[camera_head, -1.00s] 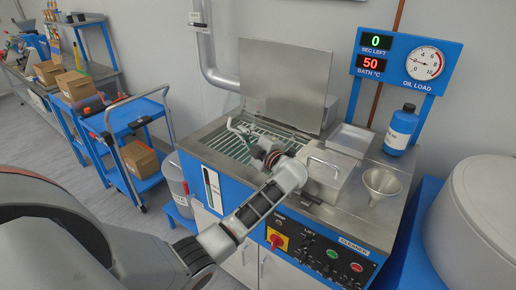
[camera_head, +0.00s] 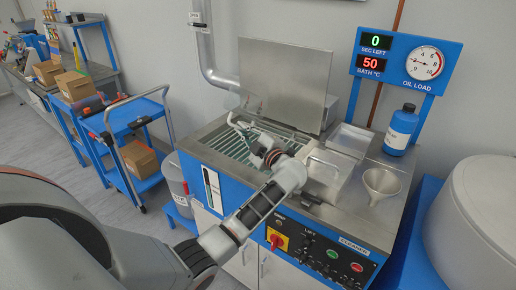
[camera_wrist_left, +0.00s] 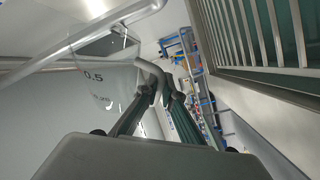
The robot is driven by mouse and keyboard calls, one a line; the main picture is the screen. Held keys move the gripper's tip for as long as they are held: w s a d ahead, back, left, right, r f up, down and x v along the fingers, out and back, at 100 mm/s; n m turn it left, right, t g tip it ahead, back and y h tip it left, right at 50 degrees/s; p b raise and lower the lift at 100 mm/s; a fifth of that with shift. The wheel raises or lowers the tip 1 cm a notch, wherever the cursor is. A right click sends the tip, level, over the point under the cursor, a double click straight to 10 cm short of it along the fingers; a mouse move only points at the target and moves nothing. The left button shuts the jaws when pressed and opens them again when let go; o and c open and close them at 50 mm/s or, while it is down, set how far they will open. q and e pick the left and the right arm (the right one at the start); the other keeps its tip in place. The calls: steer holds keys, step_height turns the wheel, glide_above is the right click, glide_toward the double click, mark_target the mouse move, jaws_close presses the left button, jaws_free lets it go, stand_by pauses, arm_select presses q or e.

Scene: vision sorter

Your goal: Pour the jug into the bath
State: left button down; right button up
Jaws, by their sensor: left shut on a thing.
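The jug (camera_wrist_left: 95,85) is clear, with a 0.5 mark, and fills the left of the left wrist view, strongly tilted in that picture. My left gripper (camera_wrist_left: 160,88) is shut on its grey handle (camera_wrist_left: 153,72). In the head view my left gripper (camera_head: 247,133) is over the bath (camera_head: 222,146), near its back left part; the clear jug is hard to make out there. The bath is a steel tank with a barred rack over green liquid. Its bars also show at the upper right of the left wrist view. I cannot tell the jug's contents. My right gripper is out of view.
A raised steel lid (camera_head: 285,80) stands behind the bath. A steel box with a handle (camera_head: 328,175), a funnel (camera_head: 381,185) and a blue bottle (camera_head: 401,130) are to the right. A blue cart (camera_head: 130,120) stands at the left. The display reads 0 and 50.

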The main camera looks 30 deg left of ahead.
arm_select(q)
steer(key=shift+r, duration=0.35)
steer(key=shift+r+m+y, duration=0.1)
steer(key=shift+m+y, duration=0.2)
steer(key=shift+m, duration=0.2)
stand_by(0.4)
stand_by(0.5)
